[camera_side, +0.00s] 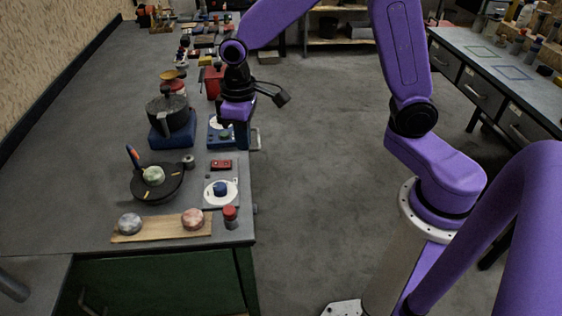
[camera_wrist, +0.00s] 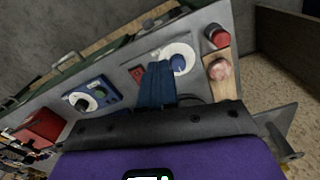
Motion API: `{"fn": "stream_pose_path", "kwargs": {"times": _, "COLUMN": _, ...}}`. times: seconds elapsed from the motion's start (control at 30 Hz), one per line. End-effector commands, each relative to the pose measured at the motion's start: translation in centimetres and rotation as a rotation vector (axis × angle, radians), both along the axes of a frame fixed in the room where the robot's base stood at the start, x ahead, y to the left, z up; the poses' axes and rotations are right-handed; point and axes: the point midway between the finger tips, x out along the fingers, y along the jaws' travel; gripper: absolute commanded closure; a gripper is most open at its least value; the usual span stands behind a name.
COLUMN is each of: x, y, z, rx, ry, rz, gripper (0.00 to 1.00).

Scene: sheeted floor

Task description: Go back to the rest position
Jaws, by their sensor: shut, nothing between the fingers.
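My gripper (camera_side: 241,137) hangs above the right edge of the grey worktop, beside a blue box with a dial (camera_side: 220,134). Its fingers point down and hold nothing. In the wrist view the blue fingers (camera_wrist: 158,66) are together, with no gap showing between them. Past their tips lie a white disc with a blue knob (camera_wrist: 178,60) and a red switch (camera_wrist: 137,73). These also show in the side view as the disc (camera_side: 216,197) and the switch (camera_side: 221,165). The side view does not show clearly how far the fingertips are above the worktop.
A dark pot (camera_side: 168,112) stands on a blue base left of my gripper. A black pan (camera_side: 146,189), a wooden board (camera_side: 160,230) with two round stones and a red-capped jar (camera_side: 230,218) are nearer. A red box (camera_side: 213,82) stands behind. Open floor (camera_side: 320,170) lies to the right.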

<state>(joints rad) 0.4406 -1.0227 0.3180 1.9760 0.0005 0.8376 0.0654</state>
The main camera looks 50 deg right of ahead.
Motion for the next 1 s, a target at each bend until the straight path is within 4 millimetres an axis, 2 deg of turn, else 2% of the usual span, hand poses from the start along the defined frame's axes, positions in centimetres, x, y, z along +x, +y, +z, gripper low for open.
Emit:
{"fn": "stream_pose_path", "kwargs": {"times": 0.03, "x": -1.8, "y": 0.0, "z": 0.8, "rx": 0.003, "ry": -0.004, "rz": 0.041, "gripper": 1.0}}
{"fn": "stream_pose_path", "kwargs": {"times": 0.27, "x": -9.5, "y": -1.1, "z": 2.9, "rx": 0.007, "ry": -0.009, "rz": 0.217, "gripper": 1.0}}
{"fn": "stream_pose_path", "kwargs": {"times": 0.5, "x": -17.2, "y": -3.8, "z": 4.0, "rx": 0.012, "ry": -0.012, "rz": 0.402, "gripper": 1.0}}
{"fn": "stream_pose_path", "kwargs": {"times": 0.6, "x": -19.9, "y": -5.1, "z": 4.1, "rx": 0.014, "ry": -0.014, "rz": 0.471, "gripper": 1.0}}
{"fn": "stream_pose_path", "kwargs": {"times": 0.8, "x": -23.2, "y": -7.1, "z": 4.0, "rx": 0.016, "ry": -0.015, "rz": 0.56, "gripper": 1.0}}
{"fn": "stream_pose_path", "kwargs": {"times": 1.0, "x": -24.0, "y": -7.6, "z": 3.9, "rx": 0.015, "ry": -0.014, "rz": 0.584, "gripper": 1.0}}
